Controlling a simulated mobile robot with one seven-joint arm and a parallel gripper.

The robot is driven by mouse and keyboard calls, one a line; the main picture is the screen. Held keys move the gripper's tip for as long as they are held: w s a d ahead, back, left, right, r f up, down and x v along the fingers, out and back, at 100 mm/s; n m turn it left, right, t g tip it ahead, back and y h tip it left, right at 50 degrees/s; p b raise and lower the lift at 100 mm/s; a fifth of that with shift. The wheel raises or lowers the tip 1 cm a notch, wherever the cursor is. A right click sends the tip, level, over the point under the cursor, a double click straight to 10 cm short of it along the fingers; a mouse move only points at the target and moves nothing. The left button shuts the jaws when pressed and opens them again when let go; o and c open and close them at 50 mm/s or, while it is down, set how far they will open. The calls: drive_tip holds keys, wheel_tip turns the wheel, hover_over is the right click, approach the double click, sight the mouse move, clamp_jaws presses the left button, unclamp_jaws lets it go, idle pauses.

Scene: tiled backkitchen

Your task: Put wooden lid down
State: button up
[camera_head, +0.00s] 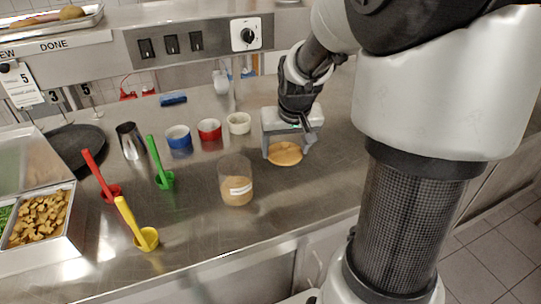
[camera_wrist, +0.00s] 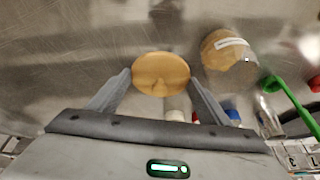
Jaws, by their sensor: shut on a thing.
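The wooden lid (camera_head: 285,154) is a round, light-brown disc low over the steel counter at the back right of the head view. It also shows in the wrist view (camera_wrist: 160,74), between my fingertips. My gripper (camera_head: 287,150) is shut on it and points down; the fingers (camera_wrist: 160,82) reach the lid's left and right edges. I cannot tell whether the lid touches the counter or hangs just above it.
A clear jar with brown contents (camera_head: 237,184) stands left of the lid. White (camera_head: 238,124), red (camera_head: 209,130) and blue (camera_head: 178,137) tape rolls or cups stand behind. Green (camera_head: 164,178), red (camera_head: 109,190) and yellow (camera_head: 146,238) scoops are farther left. The counter (camera_head: 300,205) in front is clear.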

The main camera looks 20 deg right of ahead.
hover_over(300, 190)
drive_tip(key=s, duration=0.1)
wheel_tip(300, 190, down, 3)
wheel_tip(300, 190, down, 6)
drive_tip(key=shift+s+a+r+b, duration=0.15)
drive_tip(key=shift+b, duration=0.55)
drive_tip(key=shift+f+b, duration=0.6)
drive_tip(key=shift+f, duration=1.35)
drive_tip(key=shift+f, duration=0.1)
drive_tip(key=shift+f, duration=0.15)
drive_tip(key=o, duration=1)
